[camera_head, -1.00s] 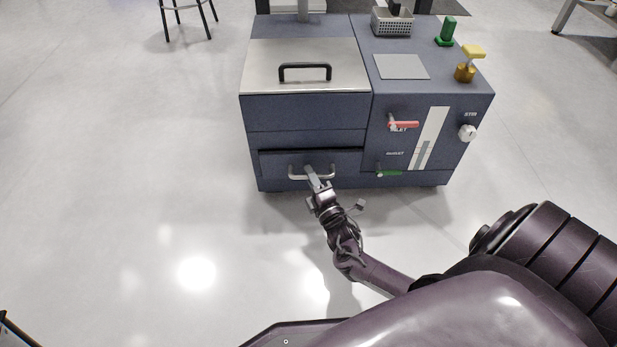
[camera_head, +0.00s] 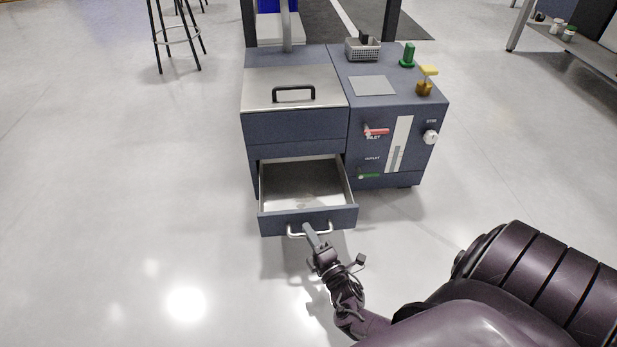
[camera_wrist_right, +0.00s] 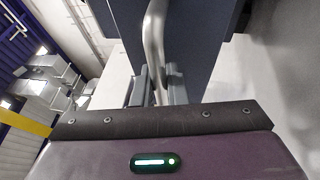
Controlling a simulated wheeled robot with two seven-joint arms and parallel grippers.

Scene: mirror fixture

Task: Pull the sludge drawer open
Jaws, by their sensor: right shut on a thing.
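The sludge drawer (camera_head: 285,219) is the low drawer at the left of the blue-grey cabinet. It stands well out from the cabinet, and its metal inside shows empty. Its silver bar handle (camera_head: 296,235) is on the front face. My right gripper (camera_head: 310,232) is shut on this handle. In the right wrist view the handle (camera_wrist_right: 154,40) runs down between the two fingers of the gripper (camera_wrist_right: 157,82), with the drawer front behind it. My left gripper is not in view.
The cabinet (camera_head: 300,128) has a metal lid with a black handle (camera_head: 293,92) above the drawer. A red lever (camera_head: 376,132), a green lever (camera_head: 368,176) and a white knob (camera_head: 431,137) are to the right. A stool (camera_head: 175,35) stands back left. The floor left of the drawer is clear.

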